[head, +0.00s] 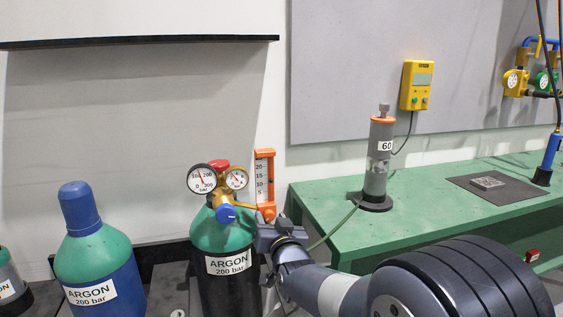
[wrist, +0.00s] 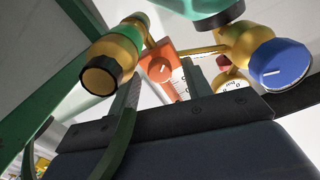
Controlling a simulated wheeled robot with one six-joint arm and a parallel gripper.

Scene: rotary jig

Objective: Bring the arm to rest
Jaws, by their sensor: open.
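My arm reaches in from the lower right of the head view, its gripper (head: 268,232) just below and right of the gas regulator on the middle argon cylinder (head: 222,240). In the wrist view my gripper (wrist: 163,88) has its two fingers apart. Behind the gap between them is the orange flow meter base with its knob (wrist: 161,70). I cannot tell whether the fingers touch it. The regulator has two round gauges (head: 203,179), a blue knob (head: 225,213) and an upright orange flow meter (head: 264,178).
A capped blue argon cylinder (head: 92,250) stands at left. On the green bench (head: 330,215) are a grey column labelled 60 (head: 377,165) and a dark mat (head: 505,187). A yellow meter (head: 416,86) hangs behind.

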